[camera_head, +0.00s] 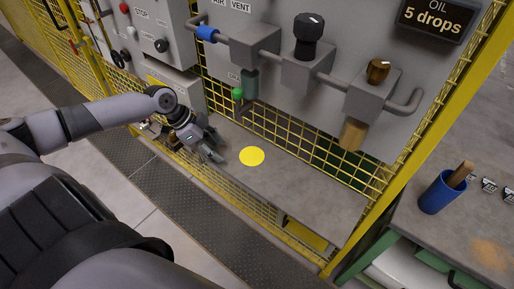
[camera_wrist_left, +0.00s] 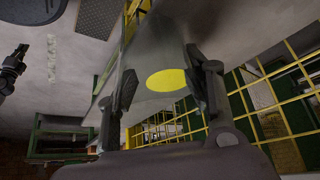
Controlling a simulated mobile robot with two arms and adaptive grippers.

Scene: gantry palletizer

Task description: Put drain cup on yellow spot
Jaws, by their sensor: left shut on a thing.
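The yellow spot (camera_head: 252,156) is a flat round disc on the grey shelf (camera_head: 310,190), and it is bare. It also shows between my fingers in the left wrist view (camera_wrist_left: 166,80). My left gripper (camera_head: 217,151) is low over the left end of the shelf, just left of the spot. My right gripper is not in view.
A grey panel with pipes and valves rises behind the shelf. Yellow mesh (camera_head: 205,175) borders the shelf. A blue cup (camera_head: 438,194) stands on the right bench. The shelf right of the spot is clear.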

